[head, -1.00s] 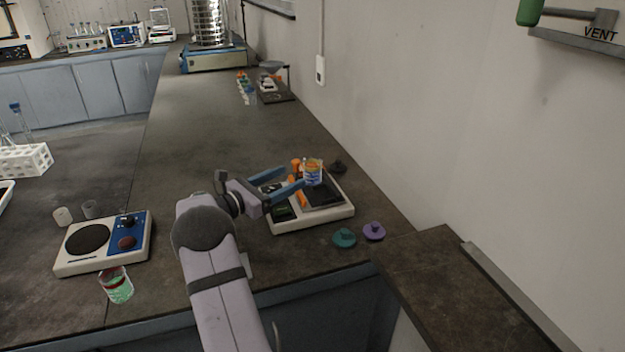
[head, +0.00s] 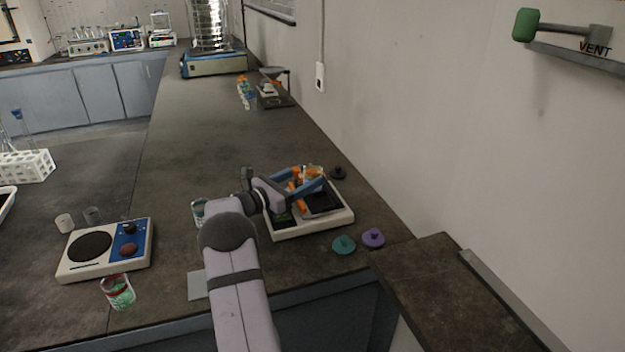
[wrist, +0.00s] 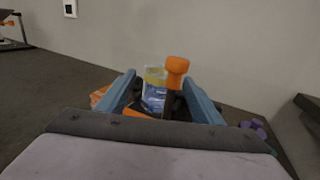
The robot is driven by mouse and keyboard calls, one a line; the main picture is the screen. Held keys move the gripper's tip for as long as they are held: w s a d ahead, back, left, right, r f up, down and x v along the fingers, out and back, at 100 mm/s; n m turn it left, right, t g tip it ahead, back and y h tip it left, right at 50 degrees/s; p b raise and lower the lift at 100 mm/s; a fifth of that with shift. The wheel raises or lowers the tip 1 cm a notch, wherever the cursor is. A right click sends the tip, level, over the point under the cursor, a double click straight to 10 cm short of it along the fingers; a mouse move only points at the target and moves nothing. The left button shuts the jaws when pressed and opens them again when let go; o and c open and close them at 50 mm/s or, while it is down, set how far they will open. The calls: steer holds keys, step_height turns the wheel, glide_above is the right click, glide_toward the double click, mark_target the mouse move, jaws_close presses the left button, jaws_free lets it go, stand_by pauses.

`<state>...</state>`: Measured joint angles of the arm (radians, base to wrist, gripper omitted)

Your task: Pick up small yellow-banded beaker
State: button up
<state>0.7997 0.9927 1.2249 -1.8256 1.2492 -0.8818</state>
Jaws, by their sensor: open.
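An orange-topped object (wrist: 176,70) stands upright close to the beaker's right in the wrist view, overlapping its edge. Teal (head: 343,245), purple (head: 373,238) and black (head: 338,173) knobbed pieces lie around the balance.

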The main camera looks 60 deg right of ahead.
steer(key=shift+d, duration=0.1)
steer(key=c, duration=1.2)
steer(key=shift+r, duration=0.2)
steer(key=shift+r, duration=4.75)
steer(key=shift+r, duration=0.15)
steer(key=shift+r+p, duration=1.7)
steer(key=shift+r, duration=0.75)
